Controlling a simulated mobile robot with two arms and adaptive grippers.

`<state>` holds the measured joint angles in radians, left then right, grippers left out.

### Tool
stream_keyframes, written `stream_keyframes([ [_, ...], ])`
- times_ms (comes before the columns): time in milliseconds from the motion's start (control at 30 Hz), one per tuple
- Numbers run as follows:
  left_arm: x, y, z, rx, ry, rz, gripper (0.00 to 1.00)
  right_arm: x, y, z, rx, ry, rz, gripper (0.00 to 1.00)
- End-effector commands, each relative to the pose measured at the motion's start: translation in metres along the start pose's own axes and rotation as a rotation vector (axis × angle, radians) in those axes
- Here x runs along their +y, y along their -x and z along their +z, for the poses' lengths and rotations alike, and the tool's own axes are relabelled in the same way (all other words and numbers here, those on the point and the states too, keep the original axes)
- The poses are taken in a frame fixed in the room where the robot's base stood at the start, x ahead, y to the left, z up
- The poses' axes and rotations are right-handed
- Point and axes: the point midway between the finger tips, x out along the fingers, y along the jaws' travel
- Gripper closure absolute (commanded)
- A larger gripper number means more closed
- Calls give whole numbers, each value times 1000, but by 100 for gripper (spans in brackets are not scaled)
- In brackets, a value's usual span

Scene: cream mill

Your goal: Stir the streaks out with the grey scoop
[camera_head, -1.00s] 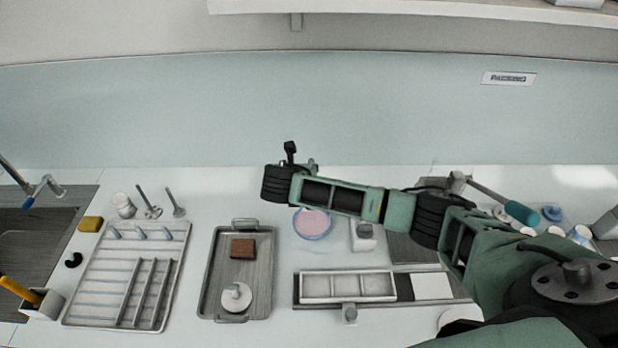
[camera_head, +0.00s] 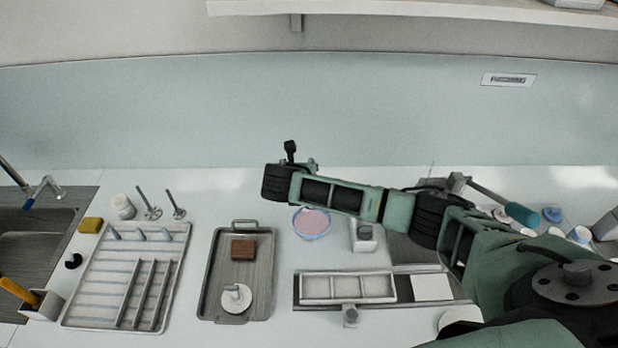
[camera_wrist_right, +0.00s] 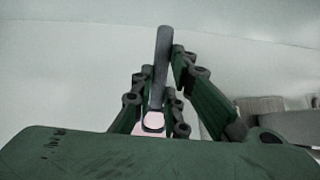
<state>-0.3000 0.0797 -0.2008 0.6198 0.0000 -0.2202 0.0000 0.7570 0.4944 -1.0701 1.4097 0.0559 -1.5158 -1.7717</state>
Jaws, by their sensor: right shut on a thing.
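A shallow bowl with a blue rim (camera_head: 312,223) stands on the counter below my right forearm and holds a pink mass. No streaks can be made out in it at this size. In the right wrist view my right gripper (camera_wrist_right: 164,98) is shut on the grey scoop (camera_wrist_right: 161,62), whose long grey handle stands up between the fingers. Pink shows around the scoop's lower end, low between the fingers. I cannot tell how deep the scoop reaches. My left gripper is not in view.
A grey tray (camera_head: 209,291) with a brown block (camera_head: 243,249) and a white round piece (camera_head: 236,297) lies left of the bowl. A white sectioned tray (camera_head: 347,300) lies in front. A drying rack (camera_head: 95,290) and sink (camera_head: 30,245) are farther left. Blue-handled tool (camera_head: 521,214) at right.

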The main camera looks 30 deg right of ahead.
Motion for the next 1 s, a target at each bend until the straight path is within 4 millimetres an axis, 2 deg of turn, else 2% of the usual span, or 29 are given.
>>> stream_keyframes([
  [367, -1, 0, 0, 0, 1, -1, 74, -1, 3, 4, -2, -2, 1, 100],
  [1000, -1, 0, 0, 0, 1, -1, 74, -9, 34, 36, -1, -2, 1, 100],
])
